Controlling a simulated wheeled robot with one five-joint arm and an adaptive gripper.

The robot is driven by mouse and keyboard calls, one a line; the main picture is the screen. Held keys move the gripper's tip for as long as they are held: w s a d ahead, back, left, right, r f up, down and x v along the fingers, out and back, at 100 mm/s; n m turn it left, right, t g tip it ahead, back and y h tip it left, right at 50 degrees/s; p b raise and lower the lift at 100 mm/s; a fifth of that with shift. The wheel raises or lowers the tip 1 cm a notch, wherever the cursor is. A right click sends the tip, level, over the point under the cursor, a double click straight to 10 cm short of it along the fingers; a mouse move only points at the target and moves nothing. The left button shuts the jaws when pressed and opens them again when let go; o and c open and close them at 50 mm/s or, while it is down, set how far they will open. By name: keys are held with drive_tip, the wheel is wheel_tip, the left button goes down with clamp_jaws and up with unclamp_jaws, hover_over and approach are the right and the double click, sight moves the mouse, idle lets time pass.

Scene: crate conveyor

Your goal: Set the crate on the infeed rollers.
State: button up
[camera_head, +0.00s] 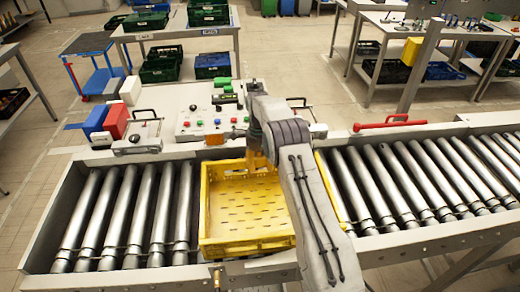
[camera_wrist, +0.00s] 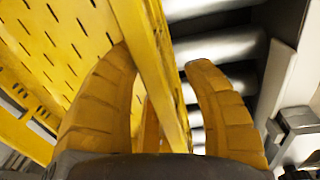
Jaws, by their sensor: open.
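The yellow crate (camera_head: 246,245) rests on the conveyor, upright, between rollers on the left (camera_head: 122,215) and rollers on the right (camera_head: 400,185). Its slotted floor looks empty, and my arm hides its right part. My gripper (camera_head: 257,158) is at the crate's far side in the head view. In the wrist view my gripper (camera_wrist: 160,85) is open, with one curved yellow finger on each side of the crate wall (camera_wrist: 150,65). The wall runs between the fingers; I cannot tell whether either finger touches it.
A control panel (camera_head: 205,112) with coloured buttons stands behind the conveyor. A red handle (camera_head: 390,124) is behind the right rollers. Metal side rails (camera_head: 445,238) border the rollers. Tables with dark crates (camera_head: 212,64) and a blue cart (camera_head: 98,75) stand farther back.

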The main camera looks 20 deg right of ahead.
drive_tip(key=shift+w+r, duration=0.1)
drive_tip(key=shift+r, duration=0.6)
drive_tip(key=shift+w+r+b, duration=0.1)
drive_tip(key=shift+r+b, duration=0.25)
drive_tip(key=shift+b, duration=0.5)
wheel_tip(320, 180, up, 5)
drive_tip(key=shift+w+d+f+b, duration=0.1)
drive_tip(key=shift+w+b, duration=0.05)
drive_tip(key=shift+b, duration=0.25)
drive_tip(key=shift+w+r+p, duration=0.1)
drive_tip(key=shift+r+p, duration=1.5)
drive_tip(key=shift+r, duration=0.3)
drive_tip(key=s+a+r+n+t, duration=0.2)
drive_tip(key=s+r+n, duration=0.4)
drive_tip(key=r, duration=0.4)
drive_tip(key=s+a+r+n+t, duration=0.1)
drive_tip(key=s+r+n, duration=0.3)
drive_tip(key=s+r, duration=0.45)
drive_tip(key=s+a+r+n+t, duration=0.2)
drive_tip(key=s+r+n, duration=0.15)
drive_tip(key=s, duration=0.75)
drive_tip(key=s+f+n, duration=0.3)
drive_tip(key=s, duration=0.4)
drive_tip(key=s+f+n+t, duration=0.1)
drive_tip(key=s+f+n, duration=0.2)
drive_tip(key=s, duration=0.3)
drive_tip(key=shift+s+a+f+n, duration=0.15)
drive_tip(key=shift+s+f+n, duration=0.25)
drive_tip(key=shift+f, duration=0.2)
